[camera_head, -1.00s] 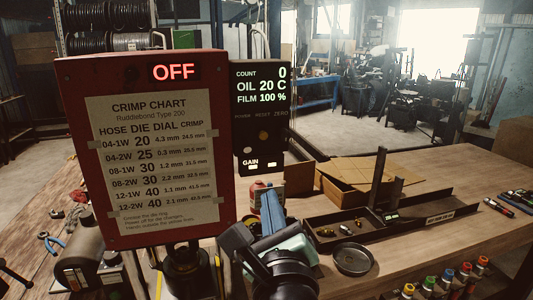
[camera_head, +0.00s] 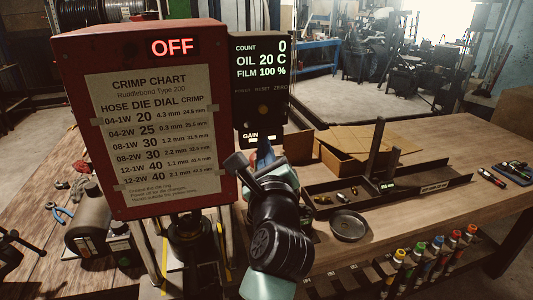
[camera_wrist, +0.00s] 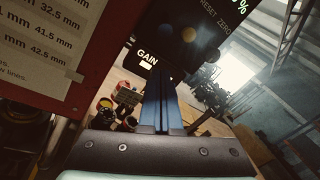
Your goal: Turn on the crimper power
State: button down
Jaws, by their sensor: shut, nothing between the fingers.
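The crimper is a red box (camera_head: 216,130) with a taped chart and a red OFF readout (camera_head: 172,47). The black control panel (camera_head: 245,120) beside it reads COUNT 0, OIL 20 C, FILM 100 %. Its buttons sit in a row: a dark blue one (camera_wrist: 165,28) at left, an amber one (camera_wrist: 190,35) under RESET and a dark one (camera_wrist: 212,30) under ZERO. My gripper (camera_head: 264,146) is shut and empty. Its blue fingertips (camera_wrist: 158,72) are in front of the panel's lower part, by the GAIN label and below the buttons. I cannot tell whether they touch.
A black tray (camera_head: 440,187) with small fittings and two posts lies right of my gripper, near a round dish (camera_head: 349,226). An open cardboard box (camera_head: 345,160) stands behind. Colored markers (camera_head: 438,243) line the bench's front edge.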

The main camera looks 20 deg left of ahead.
aim_at(246, 118)
jog(key=shift+s+a+r+p, duration=0.15)
jog(key=shift+a+r+p, duration=0.2)
jog(key=shift+r+p, duration=0.25)
jog(key=shift+s+a+r+p, duration=0.1)
jog(key=shift+a+r+p, duration=0.2)
jog(key=shift+r+p, duration=0.3)
jog(key=shift+s+a+r, duration=0.15)
jog(key=shift+s+r, duration=0.25)
